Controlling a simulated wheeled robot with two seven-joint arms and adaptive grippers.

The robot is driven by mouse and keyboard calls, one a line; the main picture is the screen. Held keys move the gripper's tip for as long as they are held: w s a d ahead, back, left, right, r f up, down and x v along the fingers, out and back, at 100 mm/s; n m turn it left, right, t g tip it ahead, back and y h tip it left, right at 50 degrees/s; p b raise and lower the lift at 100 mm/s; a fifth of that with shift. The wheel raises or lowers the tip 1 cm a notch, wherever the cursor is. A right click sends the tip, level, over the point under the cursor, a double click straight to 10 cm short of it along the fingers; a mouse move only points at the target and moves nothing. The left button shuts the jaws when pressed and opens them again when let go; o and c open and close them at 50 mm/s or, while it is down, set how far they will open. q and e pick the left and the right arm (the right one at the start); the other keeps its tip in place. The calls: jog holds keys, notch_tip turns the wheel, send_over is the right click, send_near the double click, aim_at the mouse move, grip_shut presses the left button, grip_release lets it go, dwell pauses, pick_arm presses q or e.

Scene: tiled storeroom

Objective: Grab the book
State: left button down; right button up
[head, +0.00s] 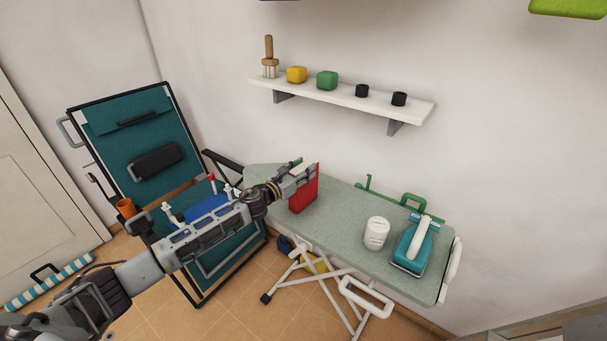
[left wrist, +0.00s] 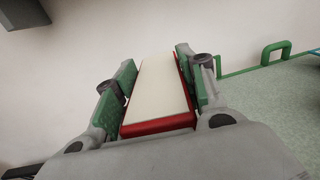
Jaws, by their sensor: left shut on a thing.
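The red book (head: 304,192) stands upright at the left part of the grey-green ironing board (head: 338,222). My left gripper (head: 297,172) reaches in from the left and is shut on the upper part of the book. In the left wrist view, the book (left wrist: 160,92) shows its pale page edges and red cover between the two green finger pads of the gripper (left wrist: 157,85). Whether the book's bottom touches the board cannot be told. My right gripper does not show in the head view.
A white jar (head: 376,233) and a teal iron (head: 412,246) stand on the board's right part. A wall shelf (head: 340,99) with several small items hangs above. A teal folding chair (head: 140,150) stands at left. The board's middle is clear.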

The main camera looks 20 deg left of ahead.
pick_arm(q)
notch_tip(320, 180, up, 8)
jog(key=shift+f+p, duration=0.2)
jog(key=shift+p, duration=0.8)
jog(key=shift+r, duration=1)
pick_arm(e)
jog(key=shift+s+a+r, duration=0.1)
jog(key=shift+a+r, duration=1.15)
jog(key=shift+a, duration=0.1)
